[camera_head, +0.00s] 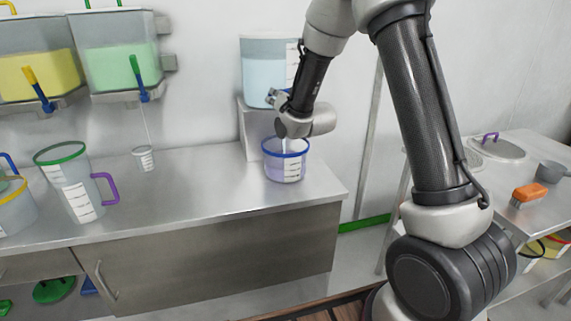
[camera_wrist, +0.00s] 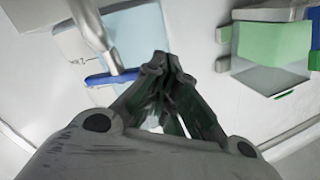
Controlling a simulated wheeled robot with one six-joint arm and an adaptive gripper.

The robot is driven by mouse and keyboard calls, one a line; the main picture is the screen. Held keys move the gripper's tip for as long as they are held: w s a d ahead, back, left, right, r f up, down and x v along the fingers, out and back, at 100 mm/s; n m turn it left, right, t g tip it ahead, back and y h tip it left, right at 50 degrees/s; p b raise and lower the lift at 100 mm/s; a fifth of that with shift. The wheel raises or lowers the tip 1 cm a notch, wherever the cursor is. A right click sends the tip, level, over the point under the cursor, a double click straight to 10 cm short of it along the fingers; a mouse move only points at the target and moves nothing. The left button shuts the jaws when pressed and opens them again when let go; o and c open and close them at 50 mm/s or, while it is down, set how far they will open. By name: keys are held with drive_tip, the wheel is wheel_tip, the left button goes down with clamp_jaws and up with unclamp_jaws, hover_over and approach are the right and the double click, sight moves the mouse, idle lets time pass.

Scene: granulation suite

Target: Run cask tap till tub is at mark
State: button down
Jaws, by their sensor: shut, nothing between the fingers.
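The cask (camera_head: 262,68) of pale blue liquid stands on a raised metal stand at the bench's right end. Its blue tap lever (camera_wrist: 112,77) lies crosswise in the wrist view, just left of my fingertips. My gripper (camera_head: 271,97) is shut and empty, in front of the cask's lower part; its closed fingers show in the wrist view (camera_wrist: 165,62). I cannot tell whether they touch the lever. The clear tub (camera_head: 285,165) with a blue rim and white scale marks stands upright below my wrist. A pale streak shows above it; its liquid level is unclear.
Yellow (camera_head: 35,75) and green (camera_head: 120,65) casks hang on the wall at left. A thin pale line runs from the green one's tap toward a small cup (camera_head: 144,158). A green-rimmed jug (camera_head: 75,185) stands left. The bench middle is clear.

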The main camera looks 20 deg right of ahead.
drive_tip(key=shift+w+a, duration=0.15)
drive_tip(key=shift+w, duration=0.5)
drive_tip(key=shift+v, duration=2.6)
drive_tip(key=s+d+f+n+g+h, duration=0.1)
drive_tip(key=s+f+g, duration=0.15)
drive_tip(key=f, duration=0.35)
drive_tip(key=s+f+n+g+h, duration=0.1)
drive_tip(key=s+f+g, duration=0.1)
drive_tip(key=f+g, duration=0.35)
drive_tip(key=s+d+f+n+g+h, duration=0.1)
drive_tip(key=s+d+f+g, duration=0.25)
drive_tip(key=s, duration=0.55)
drive_tip(key=s+d+r, duration=0.3)
drive_tip(key=s+r, duration=0.2)
drive_tip(key=s, duration=0.4)
drive_tip(key=s+d+r+g+h, duration=0.1)
drive_tip(key=s+d+r, duration=0.2)
drive_tip(key=s+r, duration=0.3)
drive_tip(key=s+d+r, duration=0.4)
drive_tip(key=s+r, duration=0.2)
drive_tip(key=s, duration=0.7)
drive_tip(key=shift+s+h, duration=0.3)
